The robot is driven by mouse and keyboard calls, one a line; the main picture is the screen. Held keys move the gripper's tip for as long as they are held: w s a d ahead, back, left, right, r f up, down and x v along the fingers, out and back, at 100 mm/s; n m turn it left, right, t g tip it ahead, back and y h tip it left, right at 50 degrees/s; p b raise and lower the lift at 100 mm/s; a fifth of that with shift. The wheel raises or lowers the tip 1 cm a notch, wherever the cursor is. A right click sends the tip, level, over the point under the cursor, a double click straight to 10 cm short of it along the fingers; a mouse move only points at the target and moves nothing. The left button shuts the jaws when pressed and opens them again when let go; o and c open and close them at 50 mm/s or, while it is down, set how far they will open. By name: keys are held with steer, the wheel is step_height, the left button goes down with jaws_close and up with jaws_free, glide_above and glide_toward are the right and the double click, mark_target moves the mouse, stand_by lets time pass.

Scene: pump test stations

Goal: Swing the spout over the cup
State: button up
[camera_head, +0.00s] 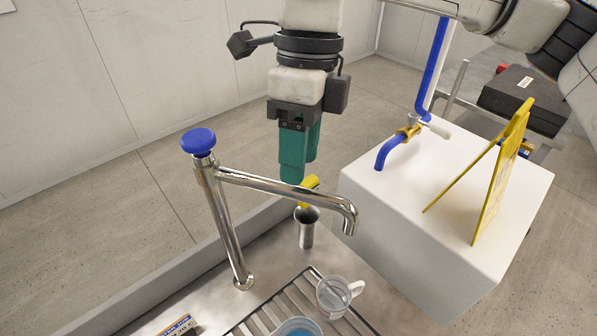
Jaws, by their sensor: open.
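The chrome spout (280,188) reaches right from a tall post (223,220) with a blue knob (198,141) on top. Its bent tip points down at the right. A clear mug with a handle (332,298) stands on the slatted drain grate, below the tip in the picture; I cannot tell whether the tip is right over it. A second vessel with blue inside (298,331) is cut off at the bottom edge. My gripper (301,168) has teal fingers pointing down. It is open and appears behind the spout arm, with no visible contact.
A metal tumbler (306,234) with a yellow item (309,185) at its mouth stands behind the spout. A white block (430,215) at right carries a blue pipe with a brass tap (407,133) and a yellow folding sign (497,180). A black case (522,97) lies behind.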

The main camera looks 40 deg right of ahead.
step_height(320, 180, up, 7)
steer(key=d, duration=0.1)
steer(key=shift+w+f, duration=0.15)
steer(key=shift+w, duration=0.15)
steer(key=shift+d, duration=0.1)
stand_by(0.3)
